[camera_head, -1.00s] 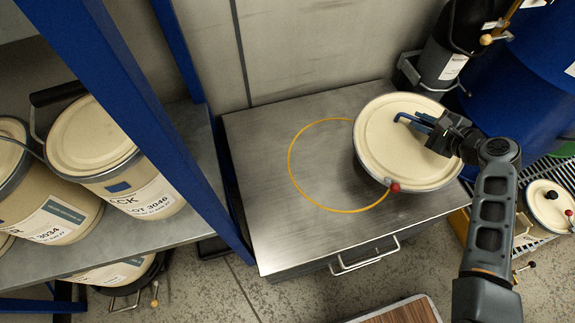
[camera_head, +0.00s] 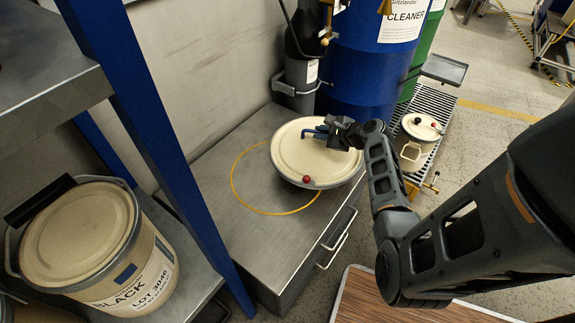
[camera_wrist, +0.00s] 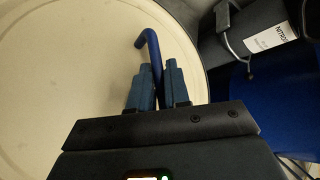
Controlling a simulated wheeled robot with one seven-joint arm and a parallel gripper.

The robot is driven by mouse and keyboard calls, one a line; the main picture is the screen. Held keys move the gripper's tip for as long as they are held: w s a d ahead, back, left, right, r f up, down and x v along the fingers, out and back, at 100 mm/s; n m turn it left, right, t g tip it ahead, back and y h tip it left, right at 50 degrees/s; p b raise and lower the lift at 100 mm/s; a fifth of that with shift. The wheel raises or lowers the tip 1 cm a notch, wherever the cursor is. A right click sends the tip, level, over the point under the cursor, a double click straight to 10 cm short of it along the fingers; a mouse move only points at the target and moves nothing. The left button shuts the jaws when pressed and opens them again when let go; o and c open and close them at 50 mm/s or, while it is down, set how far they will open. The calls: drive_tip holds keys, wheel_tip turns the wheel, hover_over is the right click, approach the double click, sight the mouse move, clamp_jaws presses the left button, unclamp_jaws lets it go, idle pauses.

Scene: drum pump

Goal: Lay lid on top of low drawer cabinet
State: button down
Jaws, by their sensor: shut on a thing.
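The cream lid (camera_head: 312,160), round with a dark rim and a red knob at its near edge, is in the middle of the head view. My gripper (camera_head: 322,132) is shut on the lid's blue bent handle; the wrist view shows the fingers (camera_wrist: 156,88) on both sides of the handle (camera_wrist: 150,48). The lid is over the right part of the low drawer cabinet's (camera_head: 222,192) grey metal top, covering part of a yellow ring (camera_head: 240,200) marked there. I cannot tell whether the lid touches the top or hangs just above it.
A blue shelf post (camera_head: 150,130) and shelf with a bucket labelled black (camera_head: 110,245) stand left. Blue drum (camera_head: 365,75) and a dark container (camera_head: 300,65) stand behind the cabinet. A roller rack (camera_head: 425,120) with a small lidded pail is right. A wooden-topped piece (camera_head: 370,300) is in front.

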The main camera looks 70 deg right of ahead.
sight(301, 150)
drive_tip(key=w+a+f, duration=0.4)
drive_tip(key=w+a, duration=0.1)
drive_tip(key=shift+w+a+f+b, duration=0.2)
drive_tip(key=shift+f+b, duration=0.05)
drive_tip(key=shift+b, duration=0.1)
wheel_tip(301, 150, down, 4)
drive_tip(key=shift+f+b, duration=0.1)
drive_tip(key=shift+b, duration=0.8)
drive_tip(key=c, duration=1.1)
unclamp_jaws()
drive_tip(key=shift+a, duration=0.1)
